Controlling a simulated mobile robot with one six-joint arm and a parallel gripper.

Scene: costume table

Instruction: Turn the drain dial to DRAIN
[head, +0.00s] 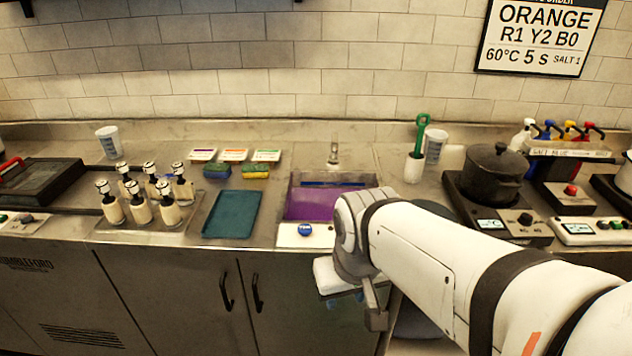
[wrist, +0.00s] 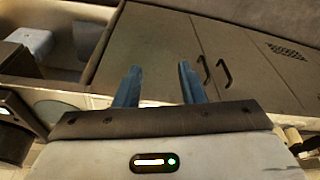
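A round blue knob (head: 305,229) with small lettering sits on a white panel (head: 285,238) at the counter's front edge, just before the purple-filled sink (head: 315,203). I take it for the drain dial, but its setting is too small to read. My gripper (head: 345,298) hangs in front of the counter, right of and lower than the knob, apart from it. In the wrist view its two blue fingers (wrist: 159,70) are spread with nothing between them, facing the cabinet doors. My arm hides the area right of the sink.
Several stoppered bottles (head: 140,209) stand left on the counter beside a teal tray (head: 231,214). A faucet (head: 334,152) is behind the sink. A black pot (head: 492,172) stands on a burner at right. Cabinet handles (head: 226,291) stick out below the counter.

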